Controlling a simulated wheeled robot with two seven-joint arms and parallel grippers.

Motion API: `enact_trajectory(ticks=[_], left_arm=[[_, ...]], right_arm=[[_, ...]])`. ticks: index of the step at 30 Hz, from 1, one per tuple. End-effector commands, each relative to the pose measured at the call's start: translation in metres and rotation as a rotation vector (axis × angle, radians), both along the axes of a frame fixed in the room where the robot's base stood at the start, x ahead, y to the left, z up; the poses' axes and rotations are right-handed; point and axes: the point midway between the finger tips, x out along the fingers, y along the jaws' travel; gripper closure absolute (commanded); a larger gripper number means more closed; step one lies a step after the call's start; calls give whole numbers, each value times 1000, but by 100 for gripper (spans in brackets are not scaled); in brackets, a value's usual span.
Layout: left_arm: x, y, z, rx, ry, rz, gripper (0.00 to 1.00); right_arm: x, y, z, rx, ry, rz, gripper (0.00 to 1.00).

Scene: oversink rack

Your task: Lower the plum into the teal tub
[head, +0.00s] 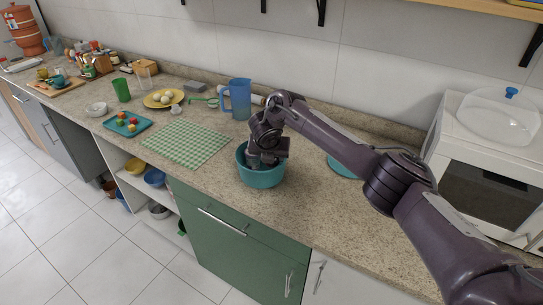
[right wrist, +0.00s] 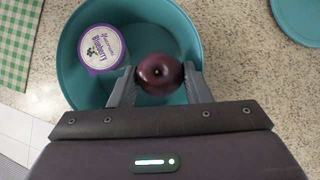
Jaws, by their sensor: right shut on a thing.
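The teal tub (head: 262,178) stands on the counter near its front edge; it also fills much of the right wrist view (right wrist: 185,32). My right gripper (head: 258,160) is pointed down into the tub's opening. In the right wrist view its two fingers (right wrist: 160,80) are shut on the plum (right wrist: 160,70), which is dark purple and round. The plum appears over the tub's interior; its height above the bottom is hard to tell. A round purple-and-white blueberry container (right wrist: 102,49) lies inside the tub, left of the plum. In the head view the gripper hides the plum. My left gripper is not in view.
A blue pitcher (head: 238,99) stands behind the tub. A green checkered cloth (head: 185,143) lies to its left, and a teal round item (head: 342,168) to its right.

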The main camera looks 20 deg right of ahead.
Motion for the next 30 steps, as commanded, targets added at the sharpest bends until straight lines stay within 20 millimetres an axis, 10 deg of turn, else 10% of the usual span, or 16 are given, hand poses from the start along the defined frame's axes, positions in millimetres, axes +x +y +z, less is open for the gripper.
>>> enact_trajectory(ticks=[6,7,12,30], left_arm=[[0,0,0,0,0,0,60],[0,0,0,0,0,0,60],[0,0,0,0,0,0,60],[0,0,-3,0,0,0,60]], right_arm=[[0,0,0,0,0,0,79],[0,0,0,0,0,0,53],[0,0,0,0,0,0,31],[-21,12,44,1,-4,2,31]])
